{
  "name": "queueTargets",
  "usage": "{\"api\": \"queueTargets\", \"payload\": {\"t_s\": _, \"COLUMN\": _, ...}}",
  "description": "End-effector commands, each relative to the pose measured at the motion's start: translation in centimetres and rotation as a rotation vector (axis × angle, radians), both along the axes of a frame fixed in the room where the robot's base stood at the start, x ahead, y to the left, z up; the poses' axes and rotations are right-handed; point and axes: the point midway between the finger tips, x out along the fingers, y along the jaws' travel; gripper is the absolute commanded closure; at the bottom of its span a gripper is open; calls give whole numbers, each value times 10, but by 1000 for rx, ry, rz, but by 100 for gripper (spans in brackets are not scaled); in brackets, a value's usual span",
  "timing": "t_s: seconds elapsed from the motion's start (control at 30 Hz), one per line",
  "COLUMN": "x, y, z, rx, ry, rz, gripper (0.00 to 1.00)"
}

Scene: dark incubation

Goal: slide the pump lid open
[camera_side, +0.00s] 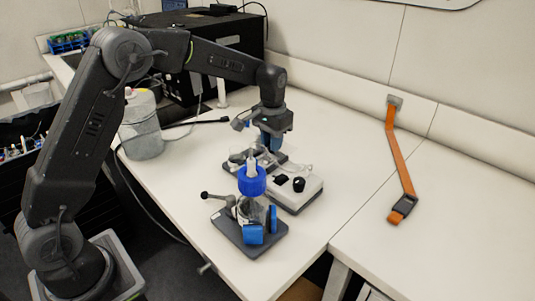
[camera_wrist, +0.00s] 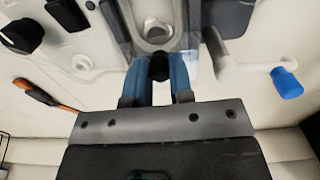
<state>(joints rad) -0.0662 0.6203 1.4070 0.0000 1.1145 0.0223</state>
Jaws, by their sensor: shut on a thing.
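The pump is a white box (camera_side: 305,194) with a black knob and a dark switch on top, in the middle of the bench in the side view. In the wrist view, its pale top (camera_wrist: 85,45) and black knob (camera_wrist: 20,37) show at upper left. My gripper (camera_wrist: 160,72) points down at the pump's far end, with its two blue fingers closed around a small dark knob (camera_wrist: 160,66). This knob sits at the edge of a clear part that looks like the lid. The lid's outline is hard to make out. In the side view, my gripper (camera_side: 270,146) partly hides this area.
A blue-capped bottle (camera_side: 252,182) stands in a dark-based holder (camera_side: 262,240) in front of the pump. A lever with a blue tip (camera_wrist: 287,82) is close to my fingers at right. A grey-white jug (camera_side: 142,125) stands left. An orange strap (camera_side: 400,160) lies right, beyond clear bench.

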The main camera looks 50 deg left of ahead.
Motion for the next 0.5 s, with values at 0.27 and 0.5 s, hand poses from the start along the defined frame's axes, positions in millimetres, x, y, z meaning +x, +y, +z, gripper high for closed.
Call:
{"api": "queueTargets", "payload": {"t_s": 0.27, "x": 12, "y": 1, "z": 0, "rx": 0, "ry": -2, "rz": 0, "gripper": 87}}
{"api": "queueTargets", "payload": {"t_s": 0.5, "x": 28, "y": 1, "z": 0, "rx": 0, "ry": -2, "rz": 0, "gripper": 87}}
